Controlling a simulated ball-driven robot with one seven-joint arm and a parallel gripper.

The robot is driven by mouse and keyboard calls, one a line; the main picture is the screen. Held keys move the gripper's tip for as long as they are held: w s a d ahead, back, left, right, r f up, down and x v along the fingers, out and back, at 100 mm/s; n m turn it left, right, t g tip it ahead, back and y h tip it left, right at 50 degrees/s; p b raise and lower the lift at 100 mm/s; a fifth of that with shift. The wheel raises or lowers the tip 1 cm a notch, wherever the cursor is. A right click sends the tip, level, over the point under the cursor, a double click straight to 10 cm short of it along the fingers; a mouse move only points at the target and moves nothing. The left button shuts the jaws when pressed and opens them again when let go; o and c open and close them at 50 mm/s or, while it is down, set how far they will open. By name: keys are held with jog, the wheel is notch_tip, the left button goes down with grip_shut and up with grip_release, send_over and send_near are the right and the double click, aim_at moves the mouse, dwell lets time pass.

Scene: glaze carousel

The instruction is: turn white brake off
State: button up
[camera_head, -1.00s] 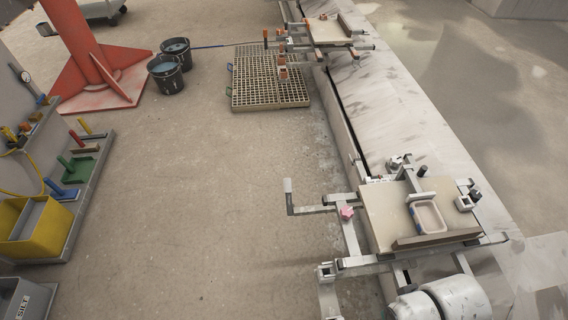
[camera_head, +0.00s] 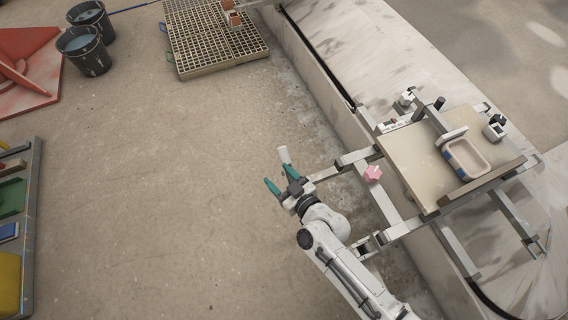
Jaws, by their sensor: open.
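A pale, white-gripped handle (camera_head: 284,156) stands up at the left end of a grey bar on the near carousel station; it looks like the white brake, though no label is readable. My gripper (camera_head: 281,178), with teal fingertips, is open and empty just below and left of this handle in the picture. One fingertip lies close to the handle's base; I cannot tell whether they touch. A pink star knob (camera_head: 373,174) sits on the same frame, to the right of my gripper.
The station carries a board (camera_head: 410,165) with a small tray (camera_head: 466,158) on it. A slatted pallet (camera_head: 215,42) and two dark buckets (camera_head: 84,50) stand farther back.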

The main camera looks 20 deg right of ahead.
aim_at(286, 162)
jog(key=d+f+m+t+h+b, duration=0.3)
jog(key=d+f+m+h+b, duration=0.15)
jog(key=f+h, duration=0.3)
jog(key=shift+n, duration=0.35)
jog(key=w+b, duration=0.1)
jog(key=w, duration=0.2)
jog(key=w+b, duration=0.2)
jog(key=w, duration=0.1)
jog(key=w+d+f+b, duration=0.1)
jog(key=w+b, duration=0.1)
jog(key=w, duration=0.1)
jog(key=shift+w, duration=0.35)
jog(key=shift+w+d+r+b, duration=0.1)
jog(key=shift+w+b, duration=0.2)
jog(key=shift+w, duration=0.2)
jog(key=shift+c, duration=0.3)
grip_shut()
